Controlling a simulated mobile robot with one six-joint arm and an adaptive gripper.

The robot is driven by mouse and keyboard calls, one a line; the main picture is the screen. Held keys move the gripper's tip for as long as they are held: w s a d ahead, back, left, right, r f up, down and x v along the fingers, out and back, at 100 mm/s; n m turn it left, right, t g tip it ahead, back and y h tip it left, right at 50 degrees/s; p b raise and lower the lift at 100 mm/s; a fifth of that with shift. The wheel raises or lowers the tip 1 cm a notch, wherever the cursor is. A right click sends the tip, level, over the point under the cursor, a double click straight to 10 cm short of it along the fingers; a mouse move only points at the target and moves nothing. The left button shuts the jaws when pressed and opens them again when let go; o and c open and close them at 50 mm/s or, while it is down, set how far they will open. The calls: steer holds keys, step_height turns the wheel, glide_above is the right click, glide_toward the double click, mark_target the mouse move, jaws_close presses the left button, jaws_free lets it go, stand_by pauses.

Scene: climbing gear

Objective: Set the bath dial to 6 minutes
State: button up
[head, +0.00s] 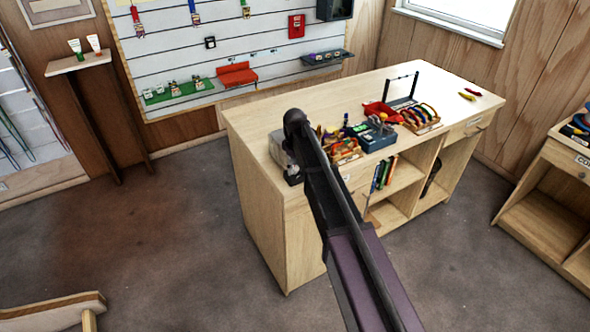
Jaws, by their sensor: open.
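A small grey box-like thing (280,152) stands on the near left part of the wooden counter, partly hidden behind my arm. A blue-grey device (374,135) stands further right on the counter. I cannot tell which of them is the bath. No dial or minute marks can be made out, so the setting cannot be read. My dark arm reaches up from the bottom edge across the counter's front left. I cannot make out my gripper or its fingers.
The wooden counter (262,112) also carries trays of coloured gear (421,118), a red bin (380,110) and a black stand (402,92). Its back left top is clear. A slatted wall display (180,52) stands behind. A wooden cabinet (548,190) is at right. Floor at left is open.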

steer(key=shift+f, duration=0.1)
stand_by(0.3)
jaws_close()
steer(key=shift+m, duration=1.5)
jaws_free()
